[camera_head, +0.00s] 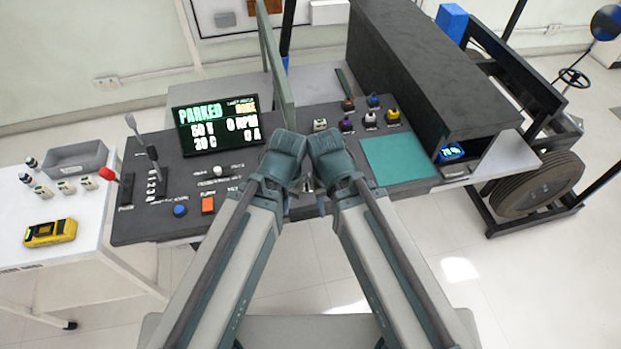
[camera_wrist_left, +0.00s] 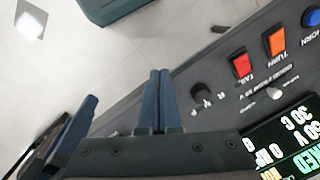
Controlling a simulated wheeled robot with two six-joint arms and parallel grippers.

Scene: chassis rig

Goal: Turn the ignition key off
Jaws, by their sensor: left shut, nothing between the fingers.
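The ignition key cannot be made out in either view; my two arms cover the middle front of the dark console (camera_head: 240,168) in the head view. My left gripper (camera_wrist_left: 160,72) shows in the left wrist view with its two blue fingers pressed together and nothing between them. Its fingertips lie beside the console's front edge, left of a black rotary knob (camera_wrist_left: 201,97). In the head view both wrists meet close together over the console, and their fingertips are hidden. A blue finger-like part at the left of the wrist view may belong to my right gripper.
The wrist view shows a red switch (camera_wrist_left: 242,67), an orange switch (camera_wrist_left: 277,43) and a blue button (camera_wrist_left: 311,17). In the head view a display (camera_head: 215,124) reads PARKED, a red-knobbed lever (camera_head: 106,174) stands left, and a green pad (camera_head: 398,159) lies right.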

